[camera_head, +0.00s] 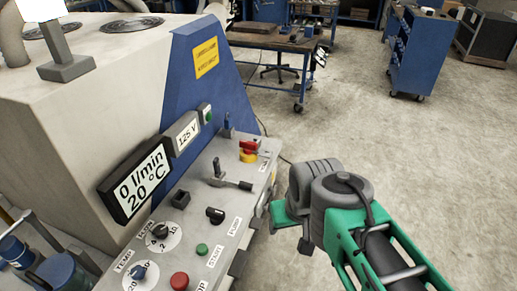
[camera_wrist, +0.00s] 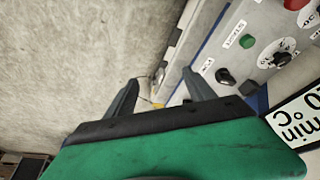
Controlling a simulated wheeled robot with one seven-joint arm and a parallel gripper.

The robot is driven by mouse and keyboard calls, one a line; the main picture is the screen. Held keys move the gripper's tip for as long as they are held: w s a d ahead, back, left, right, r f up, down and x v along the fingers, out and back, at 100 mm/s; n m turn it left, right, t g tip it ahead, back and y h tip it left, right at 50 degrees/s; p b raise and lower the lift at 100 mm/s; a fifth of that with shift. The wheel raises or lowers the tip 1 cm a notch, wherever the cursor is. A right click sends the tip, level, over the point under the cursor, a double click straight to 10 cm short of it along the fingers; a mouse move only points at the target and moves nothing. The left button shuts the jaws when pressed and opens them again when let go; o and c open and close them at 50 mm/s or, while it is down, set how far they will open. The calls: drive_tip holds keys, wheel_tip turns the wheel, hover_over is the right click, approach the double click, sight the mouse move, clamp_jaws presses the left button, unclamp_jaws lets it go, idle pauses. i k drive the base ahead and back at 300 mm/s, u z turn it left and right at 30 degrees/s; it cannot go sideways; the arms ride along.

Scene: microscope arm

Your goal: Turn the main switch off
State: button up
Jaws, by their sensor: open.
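The main switch (camera_head: 249,149) is a red handle on a yellow base at the far end of the sloped grey control panel (camera_head: 200,180). My gripper (camera_head: 281,228) is at the panel's right edge, nearer the camera than the switch and apart from it. In the wrist view my gripper (camera_wrist: 160,82) has its two dark fingers spread, with nothing held between them. A small yellow patch shows there low between the fingers; I cannot tell whether it belongs to the switch.
A dark lever (camera_head: 228,181), a black pump knob (camera_head: 215,215), a green start button (camera_head: 202,249) and a red stop button (camera_head: 179,281) stand on the panel. A display (camera_head: 138,182) reads 0 l/min, 20 °C.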

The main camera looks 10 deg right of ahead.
sight(250, 148)
drive_tip(key=z, duration=1.1)
drive_tip(key=i, duration=1.15)
drive_tip(key=u, duration=3.05)
